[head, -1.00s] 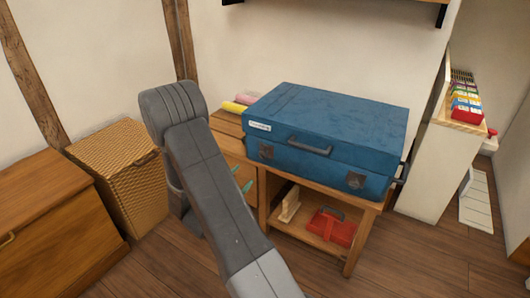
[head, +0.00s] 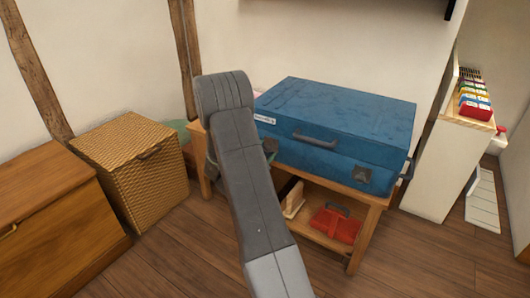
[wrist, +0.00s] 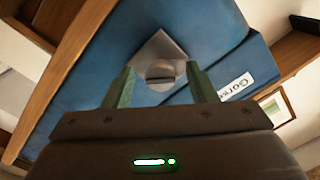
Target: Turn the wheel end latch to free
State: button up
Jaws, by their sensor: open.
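The blue case (head: 340,115) lies shut on a wooden stand, with a carry handle on its front. Its right front latch (head: 362,176) is clear in the head view; the left front latch (head: 270,146) is partly covered by my arm. In the wrist view a grey latch plate with a round, slotted knob (wrist: 160,73) sits on the blue case (wrist: 90,92), close to a white name label (wrist: 236,86). My gripper (wrist: 162,80) is open, its green fingers on either side of the knob. I cannot tell whether they touch it. The head view mostly hides the gripper behind my arm.
The wooden stand (head: 376,206) has a lower shelf with a red item (head: 335,224) and a small wooden piece (head: 294,199). A wicker hamper (head: 135,165) and a wooden chest (head: 50,215) stand to the left. A white shelf unit (head: 430,165) stands to the right.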

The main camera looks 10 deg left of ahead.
jog(key=c, duration=1)
jog(key=shift+o, duration=0.2)
jog(key=shift+n, duration=0.3)
jog(key=n+p, duration=0.1)
jog(key=n, duration=0.2)
jog(key=shift+p, duration=0.4)
jog(key=shift+n+p, duration=0.8)
jog(key=shift+n, duration=1.3)
jog(key=o, duration=1)
jog(key=shift+c, duration=0.2)
